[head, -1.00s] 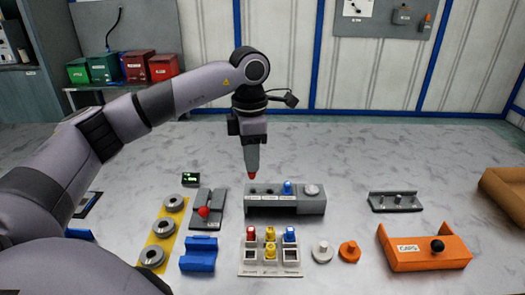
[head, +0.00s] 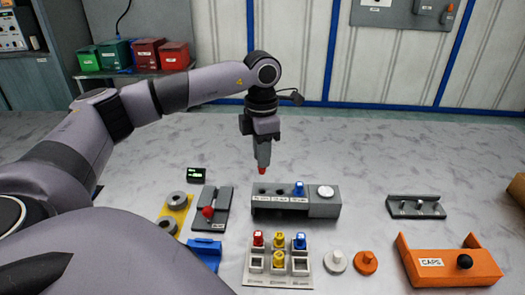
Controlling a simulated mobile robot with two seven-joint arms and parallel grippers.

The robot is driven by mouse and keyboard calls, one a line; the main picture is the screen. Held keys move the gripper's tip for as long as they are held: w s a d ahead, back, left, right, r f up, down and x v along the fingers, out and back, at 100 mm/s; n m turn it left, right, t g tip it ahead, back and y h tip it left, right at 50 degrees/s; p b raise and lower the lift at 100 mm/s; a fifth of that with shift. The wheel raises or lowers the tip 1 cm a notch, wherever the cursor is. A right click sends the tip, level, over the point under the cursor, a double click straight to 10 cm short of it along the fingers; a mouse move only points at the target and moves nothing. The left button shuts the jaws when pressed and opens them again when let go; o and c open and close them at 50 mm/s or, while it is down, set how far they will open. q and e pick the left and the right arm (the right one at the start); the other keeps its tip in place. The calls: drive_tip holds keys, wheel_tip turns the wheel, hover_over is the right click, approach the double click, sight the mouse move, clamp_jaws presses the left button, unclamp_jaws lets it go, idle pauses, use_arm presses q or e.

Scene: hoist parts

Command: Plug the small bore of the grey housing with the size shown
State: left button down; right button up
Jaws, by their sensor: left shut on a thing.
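My left gripper (head: 263,155) points straight down in the middle of the view. It is shut on a red plug (head: 262,171), of which only the lower tip shows below the fingers. The plug is just above the left end of the grey housing (head: 322,207), apart from it in the picture. The housing has dark bores (head: 281,191) in its top, a blue plug (head: 299,187) standing in it and a pale round disc at its right end. A small display with green characters (head: 196,175) stands to the left, too small to read. My right gripper is not in view.
A pale tray (head: 256,283) holds red, yellow and blue plugs in front of the housing. White and orange round caps lie beside it. An orange CAPS holder (head: 450,269) is at right. A grey fixture with a red knob (head: 208,211) is left. The table behind is clear.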

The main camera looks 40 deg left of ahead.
sight(262, 173)
use_arm(q)
wheel_tip(262, 173, down, 4)
drive_tip(key=b, duration=0.3)
drive_tip(key=shift+f, duration=0.75)
idle(0.7)
drive_tip(key=shift+f+b, duration=0.45)
drive_tip(key=shift+f, duration=0.5)
idle(1.1)
drive_tip(key=shift+f+p, duration=0.2)
drive_tip(key=shift+p, duration=0.1)
idle(2.4)
